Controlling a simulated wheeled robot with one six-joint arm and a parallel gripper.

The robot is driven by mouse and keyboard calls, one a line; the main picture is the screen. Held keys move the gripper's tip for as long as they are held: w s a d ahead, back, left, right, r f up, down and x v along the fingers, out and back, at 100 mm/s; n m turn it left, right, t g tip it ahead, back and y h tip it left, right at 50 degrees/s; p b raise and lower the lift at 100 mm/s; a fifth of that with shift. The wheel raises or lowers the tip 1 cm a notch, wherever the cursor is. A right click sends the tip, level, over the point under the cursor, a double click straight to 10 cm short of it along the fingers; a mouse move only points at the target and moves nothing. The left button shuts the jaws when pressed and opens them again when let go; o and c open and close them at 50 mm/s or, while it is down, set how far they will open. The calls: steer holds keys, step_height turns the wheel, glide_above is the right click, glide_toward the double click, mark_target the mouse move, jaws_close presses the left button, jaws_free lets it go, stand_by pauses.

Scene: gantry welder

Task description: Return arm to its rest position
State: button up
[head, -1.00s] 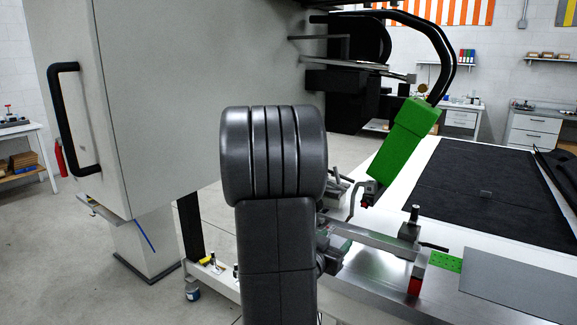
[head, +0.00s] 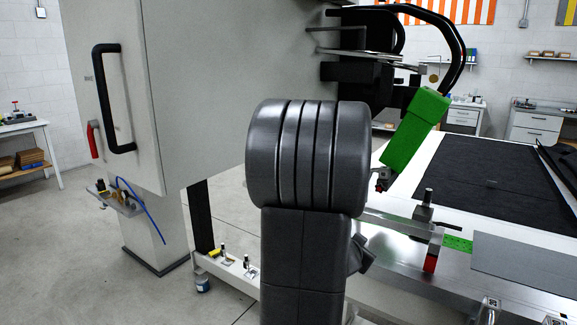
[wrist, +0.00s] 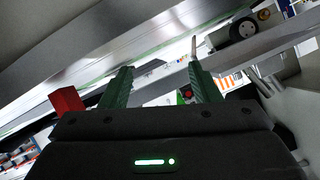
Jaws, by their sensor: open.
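My gripper shows in the wrist view (wrist: 158,86), its two green fingers spread apart with nothing between them. In the head view my dark arm link stands upright in the middle and hides the gripper. Part of the gantry welder's bench lies behind and to the right of the arm. A green block-shaped torch body (head: 415,130) hangs there on black hoses (head: 448,35), right of my arm.
A large grey cabinet (head: 210,80) with a black handle (head: 120,98) stands at left. A clamp bar with a red end (head: 431,263) sits on the white bench (head: 395,257). A black mat (head: 465,190) and a grey sheet (head: 520,262) lie at right. The floor (head: 80,250) at left is clear.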

steer(key=shift+s+d+f+y, duration=0.15)
steer(key=shift+d+f+y, duration=0.05)
steer(key=shift+d+y, duration=0.1)
stand_by(0.4)
